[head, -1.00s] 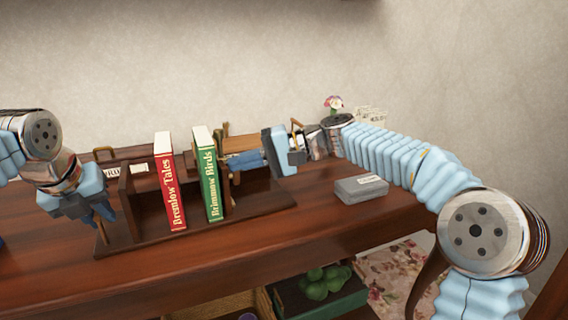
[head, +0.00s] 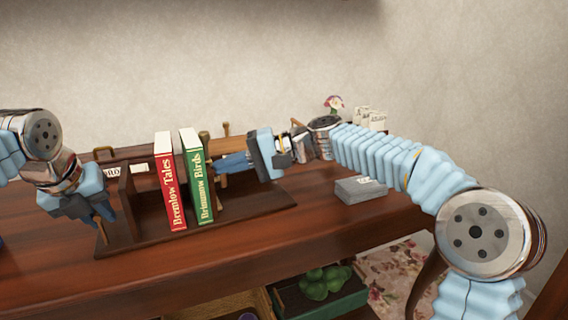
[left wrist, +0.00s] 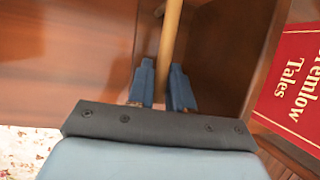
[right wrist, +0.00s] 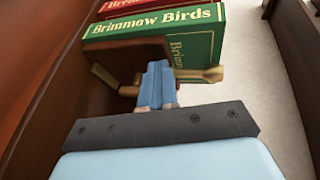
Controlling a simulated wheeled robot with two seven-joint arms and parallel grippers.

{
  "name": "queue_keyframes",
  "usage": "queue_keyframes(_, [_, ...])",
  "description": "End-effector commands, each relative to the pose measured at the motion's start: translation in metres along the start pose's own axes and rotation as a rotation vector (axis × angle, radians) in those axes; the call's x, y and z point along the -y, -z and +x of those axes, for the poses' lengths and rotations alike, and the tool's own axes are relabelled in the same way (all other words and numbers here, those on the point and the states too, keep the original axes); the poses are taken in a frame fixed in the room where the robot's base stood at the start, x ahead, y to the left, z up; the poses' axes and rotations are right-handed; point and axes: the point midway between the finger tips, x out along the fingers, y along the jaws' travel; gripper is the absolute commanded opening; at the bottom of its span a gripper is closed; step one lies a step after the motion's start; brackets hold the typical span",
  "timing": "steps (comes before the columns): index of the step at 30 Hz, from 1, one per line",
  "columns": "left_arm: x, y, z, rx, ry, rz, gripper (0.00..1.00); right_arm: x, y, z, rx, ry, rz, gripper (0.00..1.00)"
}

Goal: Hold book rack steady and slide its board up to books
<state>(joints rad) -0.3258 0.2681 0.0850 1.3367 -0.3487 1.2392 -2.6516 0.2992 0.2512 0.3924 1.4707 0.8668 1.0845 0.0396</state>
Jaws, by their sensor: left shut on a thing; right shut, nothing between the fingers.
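The dark wooden book rack (head: 150,236) stands on the table. The red book (head: 170,190) and green book (head: 198,185) stand upright in it, close together; I cannot tell if they touch. My left gripper (head: 103,212) is shut on a light wooden rod (left wrist: 170,40) at the rack's left end. My right gripper (head: 218,168) is shut and empty, right of the green book. In the right wrist view its fingertips (right wrist: 158,75) are against or very near the brown sliding board (right wrist: 130,58), which stands beside the green book. The board is mostly hidden in the head view.
A grey box (head: 361,190) lies on the table right of the rack. A flower (head: 333,103) and small cards (head: 370,118) stand at the back. A shelf below holds a green crate (head: 330,302). The table front is clear.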

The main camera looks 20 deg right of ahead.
Motion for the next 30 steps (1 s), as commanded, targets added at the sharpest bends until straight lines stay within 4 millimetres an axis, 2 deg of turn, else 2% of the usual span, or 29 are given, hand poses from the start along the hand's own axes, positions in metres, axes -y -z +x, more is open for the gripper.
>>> queue_keyframes(30, [0.003,0.001,0.001,-0.002,0.005,0.004,0.0,0.009,-0.015,0.032,0.006,0.001,-0.002,0.0])
